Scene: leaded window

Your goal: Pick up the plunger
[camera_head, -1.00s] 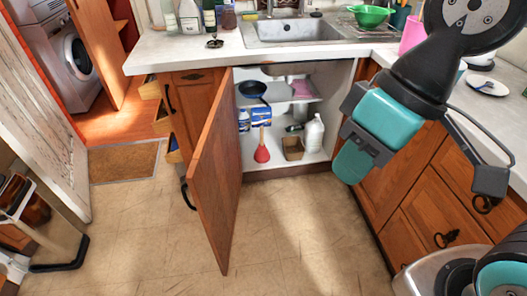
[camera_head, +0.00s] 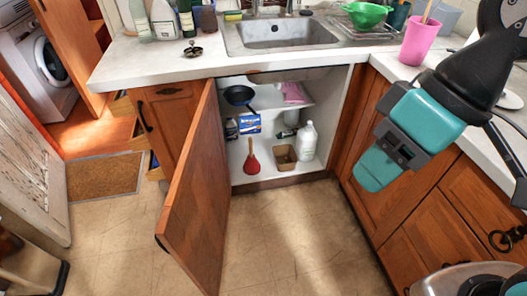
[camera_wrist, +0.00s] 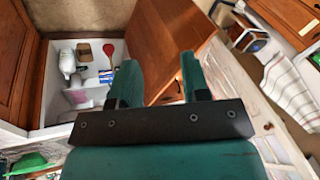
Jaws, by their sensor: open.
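The plunger (camera_head: 251,160) has a red cup and a thin pale handle. It stands upright, cup down, on the floor of the open sink cabinet, near its left side. In the wrist view the plunger (camera_wrist: 107,49) shows upside down, just left of my fingers. My gripper (camera_head: 370,172) hangs in front of the right-hand cabinets, well to the right of the plunger and apart from it. In the wrist view my gripper (camera_wrist: 160,72) has its two teal fingers spread apart with nothing held between them.
The open wooden cabinet door (camera_head: 190,195) juts toward me left of the plunger. A brown box (camera_head: 285,157) and a white jug (camera_head: 307,142) stand to its right. A blue-and-white box (camera_head: 249,123) is behind. The tiled floor (camera_head: 290,235) in front is clear.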

